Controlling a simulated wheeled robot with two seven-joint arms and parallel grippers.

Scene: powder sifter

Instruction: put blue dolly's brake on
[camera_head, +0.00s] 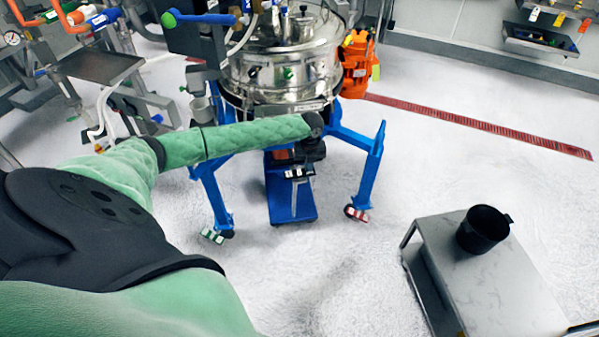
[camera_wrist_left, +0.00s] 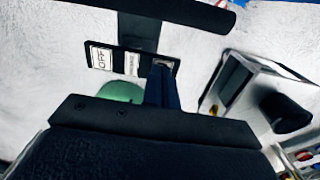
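A low blue platform, which I take to be the blue dolly (camera_head: 278,207), sits on the floor under the steel sifter, between the legs of a blue frame. My left arm reaches across from the left, and my dark left gripper (camera_head: 301,172) is in front of the platform, seen from above. A black plate with white labels (camera_wrist_left: 132,63) shows in the left wrist view; one label seems to read OFF. Dark gripper parts cover much of that view, so finger opening and any contact are unclear. My right gripper is out of view.
The blue frame (camera_head: 366,170) carries the steel sifter (camera_head: 285,65) and has castors with green-and-white and red-and-white pedals. A grey table (camera_head: 500,290) with a black bucket (camera_head: 483,229) stands at the right. The floor between frame and table is clear.

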